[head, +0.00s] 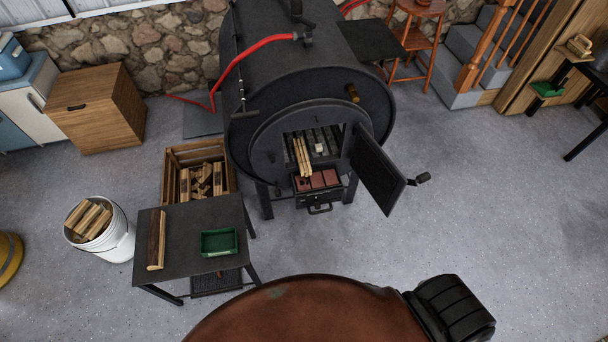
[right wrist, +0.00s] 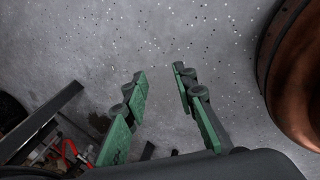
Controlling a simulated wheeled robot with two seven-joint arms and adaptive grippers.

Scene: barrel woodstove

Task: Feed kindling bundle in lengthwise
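The black barrel woodstove (head: 310,75) stands at the centre of the head view with its door (head: 378,170) swung open to the right. The kindling bundle (head: 302,157), several pale sticks side by side, lies at the left part of the door opening. Its length points inward, with its near end at the lower lip. A small pale block (head: 319,148) sits inside to its right. My right gripper (right wrist: 159,72) shows in the right wrist view, fingers apart and empty over bare floor. It is away from the bundle. My left gripper is not in view.
Reddish bricks (head: 317,180) sit just below the opening. A dark table (head: 190,225) at the front left bears a split log (head: 156,240) and a green tray (head: 219,242). A wood crate (head: 225,160) and a white bucket of wood (head: 118,240) stand nearby. Floor at right is clear.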

